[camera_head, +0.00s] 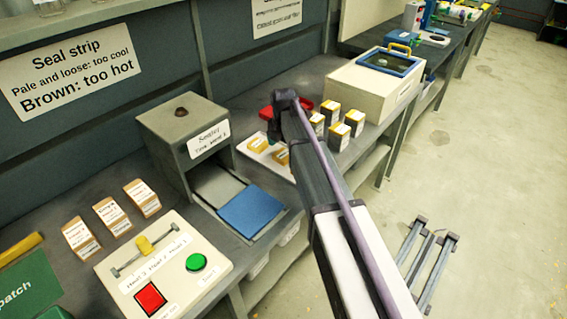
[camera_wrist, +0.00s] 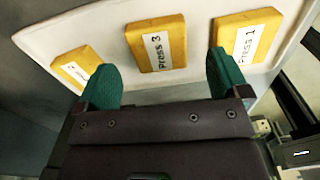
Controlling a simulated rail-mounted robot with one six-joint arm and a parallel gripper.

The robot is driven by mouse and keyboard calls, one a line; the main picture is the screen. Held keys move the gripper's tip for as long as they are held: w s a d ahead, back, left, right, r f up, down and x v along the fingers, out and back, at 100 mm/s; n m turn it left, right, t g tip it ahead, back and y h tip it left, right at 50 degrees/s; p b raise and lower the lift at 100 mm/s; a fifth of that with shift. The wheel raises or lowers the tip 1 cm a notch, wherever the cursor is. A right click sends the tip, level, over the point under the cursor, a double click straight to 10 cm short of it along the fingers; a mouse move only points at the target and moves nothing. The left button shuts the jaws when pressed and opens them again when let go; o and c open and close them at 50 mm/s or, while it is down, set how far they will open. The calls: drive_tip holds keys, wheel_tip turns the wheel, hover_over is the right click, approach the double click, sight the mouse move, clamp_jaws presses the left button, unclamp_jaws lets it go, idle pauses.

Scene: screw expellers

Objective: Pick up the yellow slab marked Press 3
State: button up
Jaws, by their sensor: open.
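The yellow slab marked Press 3 (camera_wrist: 158,45) lies on a white tray (camera_wrist: 58,24) in the wrist view, between two other yellow slabs. The slab marked Press 1 (camera_wrist: 246,38) is to its right, and a third slab (camera_wrist: 77,68) with an unreadable label is to its left. My gripper (camera_wrist: 163,75) is open, with its green fingers apart and nothing between them. Press 3 shows between and beyond the fingertips. The right fingertip overlaps the near edge of Press 1 in the picture; contact cannot be told. In the head view my arm hides part of the tray (camera_head: 245,150).
A grey sealer box (camera_head: 186,140) with a blue plate (camera_head: 250,210) is to the left. A cream machine (camera_head: 372,85) stands behind right. The floor at right is mostly clear.

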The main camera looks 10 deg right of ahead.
sight(284, 154)
wheel_tip(284, 154, down, 4)
drive_tip(key=shift+r+b, duration=0.15)
drive_tip(key=shift+b, duration=0.9)
drive_tip(key=shift+r, duration=0.25)
drive_tip(key=c, duration=1)
drive_tip(key=shift+r+p, duration=0.1)
drive_tip(key=shift+p, duration=0.25)
drive_tip(key=shift+c, duration=0.2)
